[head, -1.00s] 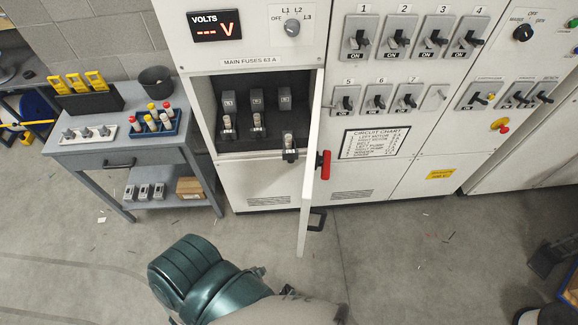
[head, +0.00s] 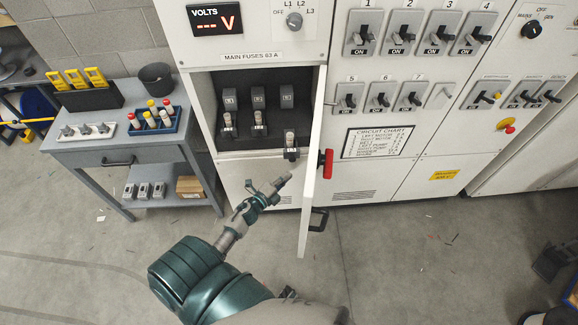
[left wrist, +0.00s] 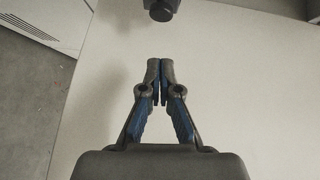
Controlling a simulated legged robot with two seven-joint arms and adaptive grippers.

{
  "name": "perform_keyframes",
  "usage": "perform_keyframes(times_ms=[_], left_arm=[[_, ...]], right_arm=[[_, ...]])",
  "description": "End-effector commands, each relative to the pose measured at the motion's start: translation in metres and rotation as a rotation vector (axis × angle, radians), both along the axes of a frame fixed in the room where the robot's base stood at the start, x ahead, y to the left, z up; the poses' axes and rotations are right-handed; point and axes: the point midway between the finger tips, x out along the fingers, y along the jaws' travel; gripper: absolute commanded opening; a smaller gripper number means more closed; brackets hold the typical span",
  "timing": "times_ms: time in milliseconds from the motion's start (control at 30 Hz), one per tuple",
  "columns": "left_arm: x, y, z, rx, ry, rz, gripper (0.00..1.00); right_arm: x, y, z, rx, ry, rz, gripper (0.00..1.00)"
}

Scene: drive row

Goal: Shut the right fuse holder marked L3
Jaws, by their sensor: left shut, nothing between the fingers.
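The right fuse holder (head: 290,140) is swung open: its pale fuse and dark handle hang out over the front edge of the fuse compartment. Its dark fixed base (head: 287,97) is behind and above. The L3 marking is too small to read. My left gripper (head: 283,179) is below the handle, in front of the white panel, apart from the holder. Its fingers are shut and empty, side by side in the left wrist view (left wrist: 160,65). A dark round end, seemingly the holder's handle (left wrist: 160,9), shows ahead of the fingertips there. My right gripper is not in view.
Two more fuse holders (head: 228,122) (head: 258,118) stand to the left in the compartment. A grey side table (head: 180,150) is at left.

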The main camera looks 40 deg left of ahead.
Motion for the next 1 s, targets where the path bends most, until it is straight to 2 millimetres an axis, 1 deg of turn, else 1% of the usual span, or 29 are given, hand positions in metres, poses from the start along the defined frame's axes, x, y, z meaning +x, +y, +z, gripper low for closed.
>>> perform_keyframes(times_ms=[33, 100, 300, 467, 867, 1000], left_arm=[[0.012, -0.001, 0.000, -0.001, -0.002, 0.001, 0.00], [0.026, -0.002, -0.001, -0.001, -0.002, 0.000, 0.00], [0.046, 0.017, -0.005, -0.001, 0.001, 0.001, 0.00], [0.053, 0.023, -0.006, -0.002, 0.001, 0.000, 0.00], [0.054, 0.024, -0.007, -0.002, 0.001, 0.000, 0.00], [0.064, 0.032, -0.007, -0.001, -0.001, 0.000, 0.00]], right_arm=[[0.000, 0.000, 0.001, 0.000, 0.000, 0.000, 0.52], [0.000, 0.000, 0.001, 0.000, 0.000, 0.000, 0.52], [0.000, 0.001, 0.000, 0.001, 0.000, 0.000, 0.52], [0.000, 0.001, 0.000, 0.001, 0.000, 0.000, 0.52], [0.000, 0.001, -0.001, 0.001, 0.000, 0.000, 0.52], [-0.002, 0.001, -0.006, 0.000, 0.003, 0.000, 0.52]])
